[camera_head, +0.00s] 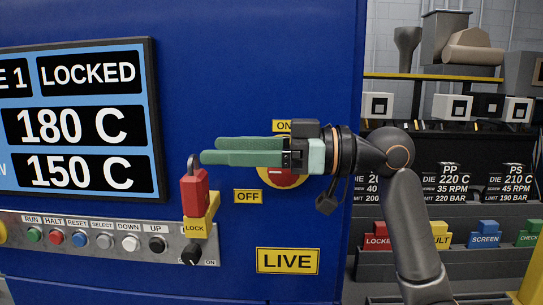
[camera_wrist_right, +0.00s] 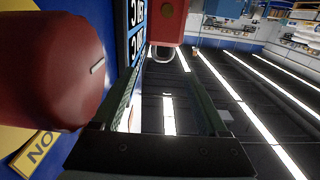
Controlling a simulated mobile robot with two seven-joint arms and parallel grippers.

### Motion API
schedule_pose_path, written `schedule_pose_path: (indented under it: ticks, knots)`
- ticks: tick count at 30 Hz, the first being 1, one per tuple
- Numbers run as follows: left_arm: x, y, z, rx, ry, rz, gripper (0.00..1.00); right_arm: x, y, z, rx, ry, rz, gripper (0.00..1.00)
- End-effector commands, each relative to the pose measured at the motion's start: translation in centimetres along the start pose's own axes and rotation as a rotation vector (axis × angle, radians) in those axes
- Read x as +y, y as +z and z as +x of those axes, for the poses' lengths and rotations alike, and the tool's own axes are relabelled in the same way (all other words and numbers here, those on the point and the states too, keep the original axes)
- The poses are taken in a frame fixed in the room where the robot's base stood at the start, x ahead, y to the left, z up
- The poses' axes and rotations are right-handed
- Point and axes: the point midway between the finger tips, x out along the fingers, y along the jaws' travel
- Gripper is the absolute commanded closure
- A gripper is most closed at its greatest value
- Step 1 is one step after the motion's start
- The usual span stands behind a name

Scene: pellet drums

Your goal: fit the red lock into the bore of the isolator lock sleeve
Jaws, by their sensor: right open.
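The red lock (camera_head: 194,190) stands upright with its grey shackle on top, in a yellow holder (camera_head: 201,218) marked LOCK on the blue cabinet. In the right wrist view the lock (camera_wrist_right: 168,18) shows at the top, with its shackle ahead of the fingertips. My right gripper (camera_head: 207,152) is open and empty. Its green fingers point left, with the tips just right of the shackle in the head view. The red isolator knob (camera_head: 283,180) is partly hidden behind my gripper; it looms large at left in the wrist view (camera_wrist_right: 50,70). I cannot make out the sleeve's bore. My left gripper is out of view.
A row of buttons and a black knob (camera_head: 191,254) lie below on the cabinet's panel (camera_head: 110,262). A temperature display (camera_head: 75,120) is at left.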

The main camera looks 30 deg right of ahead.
Motion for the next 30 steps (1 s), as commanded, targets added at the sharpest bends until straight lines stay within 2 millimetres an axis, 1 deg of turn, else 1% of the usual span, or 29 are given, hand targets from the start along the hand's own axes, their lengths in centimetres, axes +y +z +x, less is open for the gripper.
schedule_pose_path:
  ticks: [1, 6, 9, 12, 17, 30]
  knots:
    - [0.0, 0.5, 0.5, 0.0, 0.0, 0.0, 1.0, 0.2, 0.5, -1.3, -0.002, 0.006, 0.0, 0.23]
    - [-0.1, 1.2, 1.1, 0.0, 0.0, 0.0, 1.0, 0.1, 0.3, -4.7, 0.0, 0.004, 0.0, 0.23]
    - [-0.1, 1.4, 1.3, 0.0, 0.0, 0.0, 1.0, 0.1, 0.2, -6.2, 0.002, 0.003, 0.0, 0.23]
    - [-0.1, 1.6, 1.4, -0.003, 0.001, 0.0, 1.0, 0.1, 0.1, -7.0, 0.002, 0.001, -0.001, 0.23]
    - [0.0, 1.6, 1.4, -0.006, 0.002, 0.0, 1.0, 0.0, 0.0, -7.5, 0.002, 0.0, -0.002, 0.23]
    - [0.1, 1.4, 1.4, -0.002, 0.004, 0.0, 1.0, 0.0, -0.1, -7.5, 0.003, 0.0, -0.002, 0.23]
